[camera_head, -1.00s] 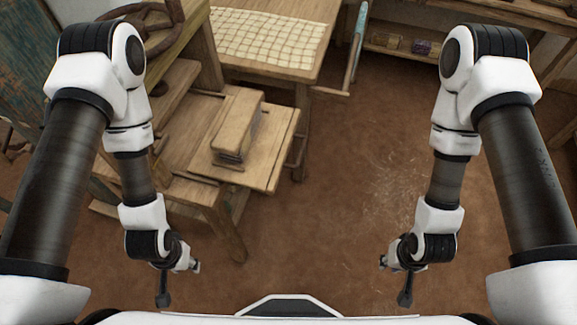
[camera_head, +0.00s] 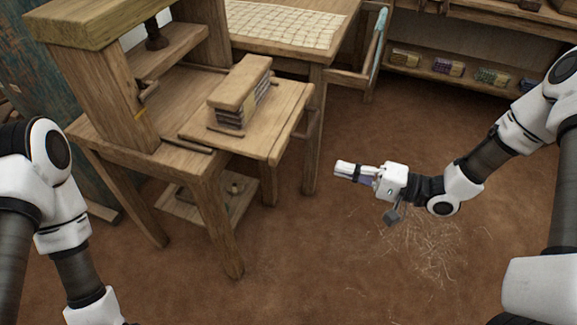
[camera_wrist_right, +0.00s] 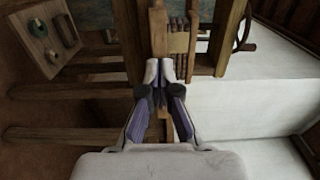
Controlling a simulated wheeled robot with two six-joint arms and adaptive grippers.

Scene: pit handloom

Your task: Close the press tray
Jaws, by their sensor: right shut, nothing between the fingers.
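The press tray (camera_head: 285,113) is a flat wooden board pulled out to the right from the wooden press (camera_head: 135,105). A bundle of stacked layers under a wooden block (camera_head: 240,85) lies on it. My left gripper is out of the frame.
A table with a gridded cream sheet (camera_head: 285,22) stands behind the press. A shelf with folded cloths (camera_head: 440,68) is at the back right. The brown floor (camera_head: 330,260) is open.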

